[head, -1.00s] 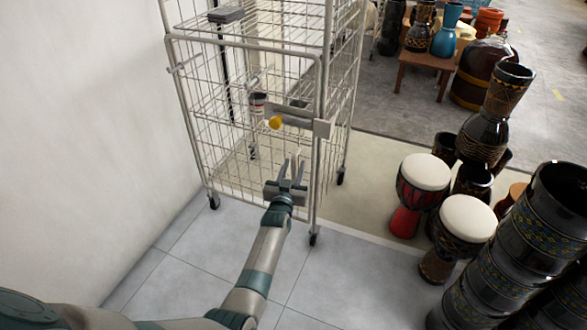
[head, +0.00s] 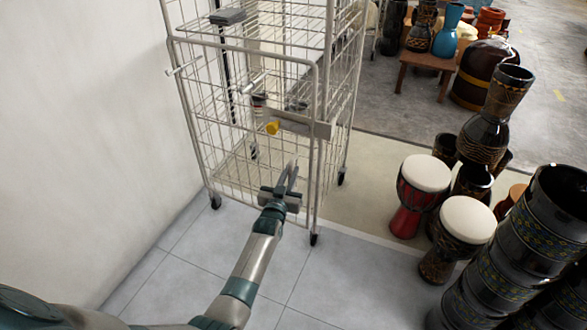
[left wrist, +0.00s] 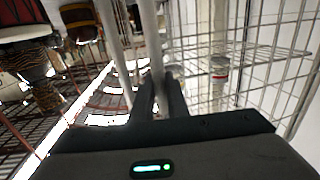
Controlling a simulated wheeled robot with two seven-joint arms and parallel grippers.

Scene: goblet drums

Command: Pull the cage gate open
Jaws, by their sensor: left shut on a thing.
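The wire cage (head: 205,110) stands against the wall. Its front gate (head: 225,140) is a light metal frame with wire mesh and looks closed. A flat metal latch plate (head: 310,124) with a yellow knob (head: 272,128) sits near the gate's right side. My left gripper (head: 288,178) is below the latch, at the gate's lower right, with its fingers together. In the left wrist view, the fingers (left wrist: 160,92) are shut on a pale upright bar (left wrist: 154,45), which looks like part of the gate. The exact contact is partly hidden. My right gripper is not in view.
A white wall (head: 80,110) is close on the left. Drums with white heads (head: 425,173) and a tall dark patterned drum (head: 535,235) stand on the right. A low wooden table (head: 425,61) is behind. The tiled floor (head: 310,285) before the cage is clear.

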